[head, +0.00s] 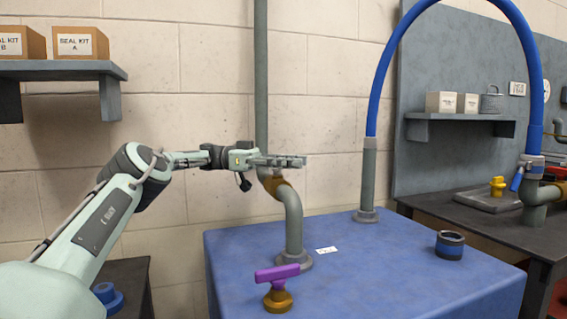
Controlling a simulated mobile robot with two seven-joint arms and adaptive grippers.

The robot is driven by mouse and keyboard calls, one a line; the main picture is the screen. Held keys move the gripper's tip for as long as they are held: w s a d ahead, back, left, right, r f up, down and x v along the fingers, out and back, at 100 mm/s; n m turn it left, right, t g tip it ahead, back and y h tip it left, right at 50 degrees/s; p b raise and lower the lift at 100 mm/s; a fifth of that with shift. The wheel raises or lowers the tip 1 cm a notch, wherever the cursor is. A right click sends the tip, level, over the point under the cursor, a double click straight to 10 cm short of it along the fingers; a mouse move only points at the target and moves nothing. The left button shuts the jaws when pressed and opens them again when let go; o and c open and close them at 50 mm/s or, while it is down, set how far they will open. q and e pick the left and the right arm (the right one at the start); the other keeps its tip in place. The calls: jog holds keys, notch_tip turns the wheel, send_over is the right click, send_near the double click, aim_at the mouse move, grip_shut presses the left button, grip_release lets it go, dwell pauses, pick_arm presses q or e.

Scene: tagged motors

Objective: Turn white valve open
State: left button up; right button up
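My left gripper (282,161) reaches in from the left, in front of the grey vertical pipe (261,75). Its fingers point right and are seen nearly side-on, so I cannot tell their opening. Just below them is a brass fitting (285,183) on the bent grey pipe (294,225). No white valve handle can be made out; the gripper covers the top of that fitting. A purple-handled valve (277,275) with a brass base stands on the blue bench at the front. My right gripper is not in view.
The blue bench top (370,275) is mostly clear, with a white tag (326,250) and a dark blue-banded ring (450,245). A blue hose (383,75) arches to the right bench. A grey shelf (60,70) holds boxes at upper left.

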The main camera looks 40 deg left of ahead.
pick_arm(q)
jog(key=shift+a+n+t+y, duration=0.1)
jog(key=shift+n+t+y, duration=0.2)
jog(key=shift+t, duration=0.1)
